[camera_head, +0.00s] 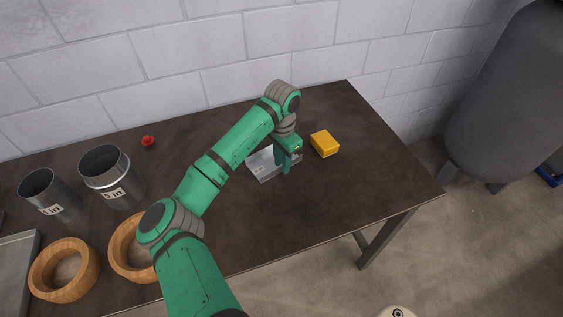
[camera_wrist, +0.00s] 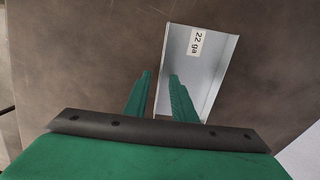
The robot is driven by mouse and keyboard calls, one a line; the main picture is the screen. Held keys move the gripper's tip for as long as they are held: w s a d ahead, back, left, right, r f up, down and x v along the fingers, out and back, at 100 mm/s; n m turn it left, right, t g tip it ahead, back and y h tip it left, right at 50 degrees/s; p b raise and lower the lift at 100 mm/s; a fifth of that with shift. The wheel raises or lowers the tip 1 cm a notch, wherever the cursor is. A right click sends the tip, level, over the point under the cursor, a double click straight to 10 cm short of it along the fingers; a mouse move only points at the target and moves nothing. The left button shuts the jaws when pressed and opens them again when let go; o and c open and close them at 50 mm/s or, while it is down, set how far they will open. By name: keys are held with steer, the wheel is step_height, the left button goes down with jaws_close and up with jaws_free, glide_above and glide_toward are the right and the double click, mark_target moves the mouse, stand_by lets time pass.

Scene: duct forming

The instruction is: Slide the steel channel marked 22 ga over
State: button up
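The steel channel marked 22 ga (camera_head: 259,168) lies on the dark table, partly hidden behind my gripper (camera_head: 287,168). In the wrist view the channel (camera_wrist: 196,75) is a pale grey trough with a raised side wall and a white label reading "22 ga". My gripper (camera_wrist: 160,76) points down at the channel's left side in that view. Its two green fingers stand apart, with the left wall of the channel showing in the gap between them. I cannot tell whether either finger touches the wall.
A yellow block (camera_head: 325,144) sits just right of the channel. To the left are a red knob-like item (camera_head: 148,141), two labelled metal cylinders (camera_head: 107,178), two wooden rings (camera_head: 62,272) and a grey tray (camera_head: 14,268). The table's right part is clear.

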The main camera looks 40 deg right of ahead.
steer(key=shift+w, duration=0.1)
steer(key=shift+w+r, duration=0.1)
steer(key=shift+r, duration=0.15)
step_height(320, 180, up, 10)
steer(key=shift+s+r, duration=0.15)
steer(key=shift+s, duration=0.05)
